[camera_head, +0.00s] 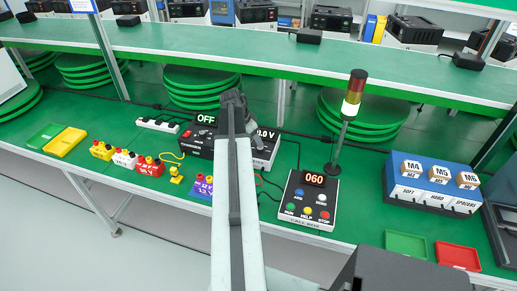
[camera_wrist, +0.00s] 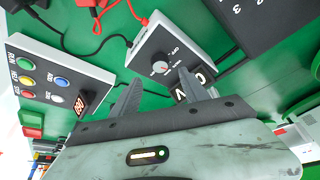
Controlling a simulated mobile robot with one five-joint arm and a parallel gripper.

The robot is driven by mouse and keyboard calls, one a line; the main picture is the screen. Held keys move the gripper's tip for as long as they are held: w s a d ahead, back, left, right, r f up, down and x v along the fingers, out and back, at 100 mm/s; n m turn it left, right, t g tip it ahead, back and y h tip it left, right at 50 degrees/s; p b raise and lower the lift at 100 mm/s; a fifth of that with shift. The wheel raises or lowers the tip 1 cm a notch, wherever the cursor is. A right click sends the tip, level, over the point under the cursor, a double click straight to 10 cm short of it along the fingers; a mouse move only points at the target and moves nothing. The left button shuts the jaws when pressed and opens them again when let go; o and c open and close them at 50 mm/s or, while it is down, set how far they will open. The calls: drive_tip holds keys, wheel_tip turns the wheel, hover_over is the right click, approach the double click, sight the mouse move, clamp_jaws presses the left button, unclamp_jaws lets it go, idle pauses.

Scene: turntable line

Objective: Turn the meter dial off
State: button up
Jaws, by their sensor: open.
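In the head view the meter (camera_head: 264,155) shows a 0.0 V display and is partly hidden behind my arm, which also hides the dial.
A control box (camera_head: 307,200) reading 060, with coloured buttons, stands right of the meter, and a signal tower (camera_head: 351,105) behind it. A box (camera_head: 200,140) showing OFF is to the left. Red and black cables (camera_wrist: 110,15) lie near the meter. Small trays (camera_head: 406,245) sit at right.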

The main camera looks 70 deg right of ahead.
sight(259, 149)
drive_tip(key=b+x, duration=0.5)
drive_tip(key=x, duration=0.2)
drive_tip(key=shift+w+a, duration=0.1)
drive_tip(key=shift+a, duration=0.05)
drive_tip(key=shift+r, duration=0.1)
drive_tip(key=shift+c, duration=0.3)
drive_tip(key=c, duration=1)
drive_tip(key=shift+a, duration=0.2)
clamp_jaws()
drive_tip(key=shift+d, duration=0.15)
drive_tip(key=n+t, duration=0.1)
drive_tip(key=n, duration=0.1)
drive_tip(key=n+t, duration=0.1)
drive_tip(key=n, duration=0.2)
drive_tip(key=shift+s+h, duration=0.25)
drive_tip(key=shift+h, duration=0.05)
drive_tip(key=n+t, duration=0.1)
drive_tip(key=n, duration=0.2)
drive_tip(key=n+t, duration=0.1)
drive_tip(key=n, duration=0.3)
drive_tip(key=shift+s, duration=0.1)
drive_tip(key=shift+t, duration=0.3)
